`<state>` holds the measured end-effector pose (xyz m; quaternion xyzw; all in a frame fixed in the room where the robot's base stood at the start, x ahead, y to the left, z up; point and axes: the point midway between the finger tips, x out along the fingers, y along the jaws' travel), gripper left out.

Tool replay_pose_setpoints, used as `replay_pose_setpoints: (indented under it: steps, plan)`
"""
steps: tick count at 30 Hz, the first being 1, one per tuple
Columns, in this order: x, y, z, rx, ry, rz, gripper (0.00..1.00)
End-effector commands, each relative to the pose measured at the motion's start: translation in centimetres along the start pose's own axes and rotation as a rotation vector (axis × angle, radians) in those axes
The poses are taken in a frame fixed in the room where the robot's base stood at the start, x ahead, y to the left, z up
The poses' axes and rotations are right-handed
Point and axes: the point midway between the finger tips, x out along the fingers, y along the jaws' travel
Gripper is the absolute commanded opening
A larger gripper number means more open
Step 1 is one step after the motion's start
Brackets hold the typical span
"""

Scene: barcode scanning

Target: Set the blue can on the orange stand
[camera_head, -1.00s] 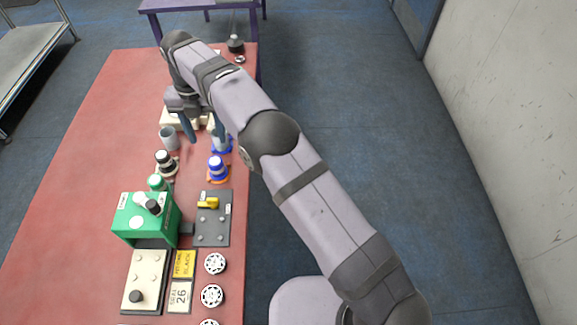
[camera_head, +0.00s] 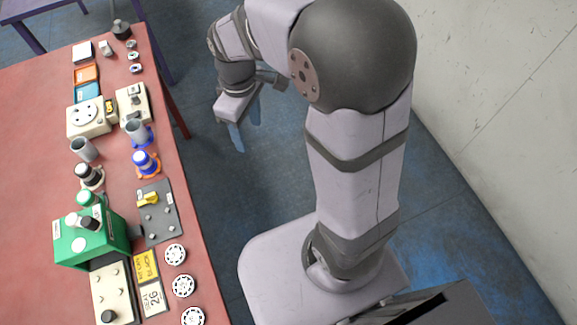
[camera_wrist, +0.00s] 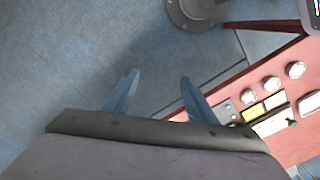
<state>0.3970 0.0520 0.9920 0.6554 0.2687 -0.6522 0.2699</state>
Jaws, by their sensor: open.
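The blue can (camera_head: 145,159), with a white band, sits upright on the orange stand (camera_head: 155,173) near the table's right edge in the head view. The stand shows as an orange rim around the can's base. My gripper (camera_head: 246,124) is open and empty, over the floor to the right of the table and apart from the can. Its two blue fingers (camera_wrist: 158,80) are spread in the wrist view, with only floor between the tips. I cannot make out the can or the stand in the wrist view.
A grey cup (camera_head: 136,129) stands on a blue stand just behind the can. Another grey cup (camera_head: 83,150), a black-and-white can (camera_head: 88,175) and a green box (camera_head: 90,243) are to the left.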

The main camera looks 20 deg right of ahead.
Motion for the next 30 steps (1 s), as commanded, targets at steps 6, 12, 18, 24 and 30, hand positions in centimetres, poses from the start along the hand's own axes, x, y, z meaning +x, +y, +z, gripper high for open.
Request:
replay_pose_setpoints:
  steps: [6, 12, 18, 24, 30]
  plan:
    - [1.9, -2.4, 8.0, 0.498, -0.001, 0.000, 0.53]
    - [3.2, -4.1, 11.4, 0.732, -0.003, 0.000, 0.53]
    - [3.5, -4.5, 12.1, 0.786, -0.003, 0.000, 0.53]
    - [3.5, -4.5, 12.1, 0.783, -0.004, -0.001, 0.53]
    - [3.5, -4.5, 12.0, 0.781, -0.005, -0.001, 0.53]
